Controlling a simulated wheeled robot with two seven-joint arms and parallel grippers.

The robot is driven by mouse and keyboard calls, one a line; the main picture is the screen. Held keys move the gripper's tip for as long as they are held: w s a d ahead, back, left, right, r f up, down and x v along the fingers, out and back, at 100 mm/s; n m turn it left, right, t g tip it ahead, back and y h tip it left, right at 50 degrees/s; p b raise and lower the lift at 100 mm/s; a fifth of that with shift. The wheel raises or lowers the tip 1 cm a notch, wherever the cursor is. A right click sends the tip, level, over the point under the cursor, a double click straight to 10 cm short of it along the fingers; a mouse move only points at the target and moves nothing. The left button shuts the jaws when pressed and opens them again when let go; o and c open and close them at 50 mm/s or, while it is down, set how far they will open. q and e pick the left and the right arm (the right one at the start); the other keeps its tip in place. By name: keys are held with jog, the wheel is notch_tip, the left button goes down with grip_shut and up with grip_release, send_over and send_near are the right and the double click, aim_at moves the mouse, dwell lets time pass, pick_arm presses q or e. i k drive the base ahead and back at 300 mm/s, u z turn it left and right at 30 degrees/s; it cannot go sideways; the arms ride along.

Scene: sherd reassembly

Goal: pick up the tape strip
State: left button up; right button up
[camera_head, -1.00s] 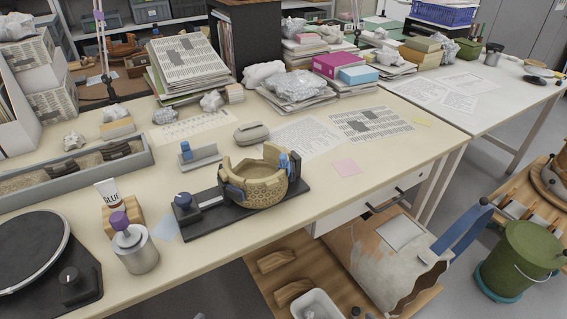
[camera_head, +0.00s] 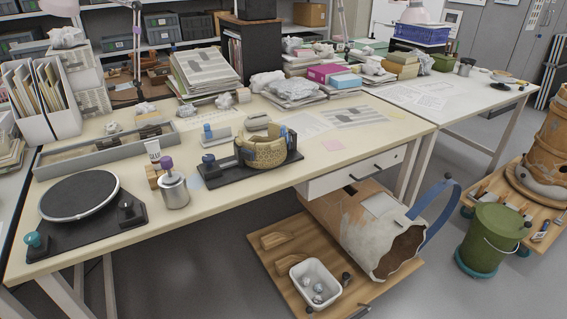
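I cannot single out the tape strip with certainty. A tan patterned bowl (camera_head: 262,152) is held in a black clamp stand (camera_head: 222,178) on the cream worktable (camera_head: 130,235). A small blue piece (camera_head: 291,139) shows at the bowl's right side; I cannot tell whether it is tape or a clamp pad. A pale blue, flat slip (camera_head: 197,181) lies left of the stand, partly hidden by it. A grey block with a blue knob (camera_head: 208,131) stands behind the stand. Neither of my grippers shows in the head view.
A metal pot with a purple knob (camera_head: 173,190), a glue tube (camera_head: 153,151) and a black turntable (camera_head: 80,195) stand left. A large jar (camera_head: 345,220) lies on a low wooden board (camera_head: 290,235). A green bucket (camera_head: 490,240) stands right. Floor shows between.

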aim_at(282, 129)
jog(key=z, duration=3.8)
jog(key=i, duration=0.1)
jog(key=u, duration=2.55)
jog(key=i, duration=0.8)
jog(key=u, duration=0.25)
